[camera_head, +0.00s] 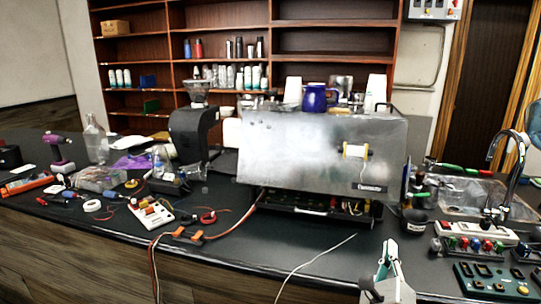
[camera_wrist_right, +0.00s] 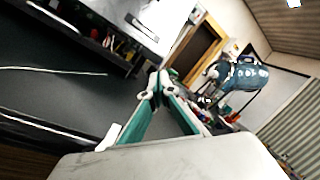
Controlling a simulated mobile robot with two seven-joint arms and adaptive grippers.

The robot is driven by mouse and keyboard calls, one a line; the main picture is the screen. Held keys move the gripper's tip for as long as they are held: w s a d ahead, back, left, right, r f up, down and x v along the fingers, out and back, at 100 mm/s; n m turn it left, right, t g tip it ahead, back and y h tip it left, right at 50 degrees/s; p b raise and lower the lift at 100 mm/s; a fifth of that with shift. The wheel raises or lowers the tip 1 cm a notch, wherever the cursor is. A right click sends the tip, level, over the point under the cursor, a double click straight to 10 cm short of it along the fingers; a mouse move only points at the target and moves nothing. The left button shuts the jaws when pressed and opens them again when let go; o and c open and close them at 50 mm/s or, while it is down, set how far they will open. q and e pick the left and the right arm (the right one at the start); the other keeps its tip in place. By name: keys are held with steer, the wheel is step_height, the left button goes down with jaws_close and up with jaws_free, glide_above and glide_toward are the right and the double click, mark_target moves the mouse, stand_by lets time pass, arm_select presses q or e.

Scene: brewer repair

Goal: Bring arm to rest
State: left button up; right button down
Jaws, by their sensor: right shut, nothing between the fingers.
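My right gripper (camera_head: 388,249) is at the lower right of the head view, in front of the counter's front edge area and pointing up in the picture. Its green and white fingers are shut with nothing between them; in the right wrist view the fingertips (camera_wrist_right: 160,82) meet near the middle. My left gripper is not in view. The steel brewer (camera_head: 300,145) stands on the dark counter beyond my right gripper, its lower front open with wiring showing. The gripper is apart from it.
Circuit boards (camera_head: 494,281) and a power strip (camera_head: 475,233) lie right of my gripper, near the faucet (camera_head: 508,165). A small dark cup (camera_head: 414,222) is close behind it. A loose white wire (camera_head: 315,262) lies to its left. Tools and a grinder (camera_head: 190,132) occupy the left.

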steer(key=s+a+n+t+y, duration=0.1)
steer(key=n, duration=0.2)
steer(key=s+a+f+n+t+y, duration=0.1)
steer(key=n, duration=0.2)
steer(key=s+a+f+n+t+y, duration=0.1)
steer(key=a+n, duration=0.1)
steer(key=n, duration=0.1)
steer(key=shift+s+y, duration=0.3)
steer(key=s+a+f+n+g+y, duration=0.1)
steer(key=s+a+f+n+y, duration=0.25)
steer(key=f+n, duration=0.3)
steer(key=s+a+f+n+g+y, duration=0.1)
steer(key=s+a+f+n+y, duration=0.3)
steer(key=n, duration=0.4)
steer(key=s+f+n+g, duration=0.4)
steer(key=s+f+n, duration=0.2)
steer(key=f, duration=0.4)
steer(key=s+d+f+n+g, duration=0.1)
steer(key=s+f+n+g, duration=0.3)
steer(key=f, duration=0.7)
steer(key=s+n, duration=0.2)
steer(key=s, duration=0.1)
steer(key=shift+s+d, duration=0.25)
steer(key=shift+h, duration=0.25)
